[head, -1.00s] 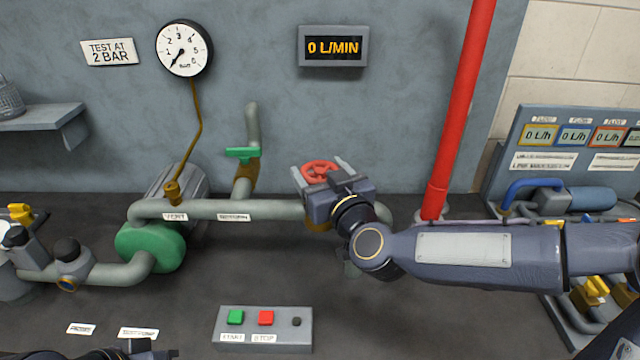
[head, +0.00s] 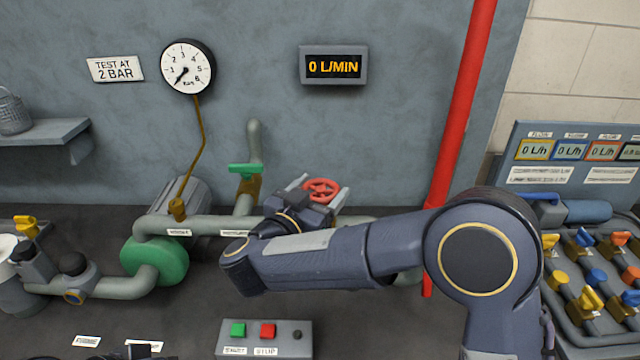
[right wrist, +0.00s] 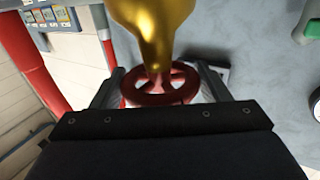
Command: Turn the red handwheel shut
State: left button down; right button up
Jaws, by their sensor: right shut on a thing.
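The red handwheel (head: 321,189) sits on the grey pipe behind my right wrist, in front of the wall. My right gripper (head: 319,190) is shut on its rim, with one finger on each side. In the right wrist view the handwheel (right wrist: 160,88) shows between the two fingers (right wrist: 161,82), with a brass valve body (right wrist: 155,30) beyond it. My right forearm hides part of the pipe below. My left gripper (head: 140,350) shows only as a dark piece at the bottom edge; its jaws cannot be made out.
A green-handled valve (head: 245,170) and a green pump (head: 157,261) stand to the left. A button box (head: 264,338) lies in front. A red pipe (head: 459,110) rises at right beside my arm. The flow display (head: 333,66) reads 0 L/MIN; the gauge (head: 187,66) needle points low.

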jog(key=m+g+h+p, duration=0.3)
jog(key=m+g+h, duration=0.2)
jog(key=shift+a+h, duration=0.1)
jog(key=shift+h, duration=0.3)
jog(key=shift+f+m+g+h+p, duration=0.15)
jog(key=shift+m+g+h+p, duration=0.55)
jog(key=shift+g, duration=0.5)
jog(key=shift+m+g, duration=0.3)
jog(key=o, duration=1)
jog(key=shift+w, duration=0.1)
jog(key=shift+b+v, duration=0.4)
jog(key=shift+v, duration=3.4)
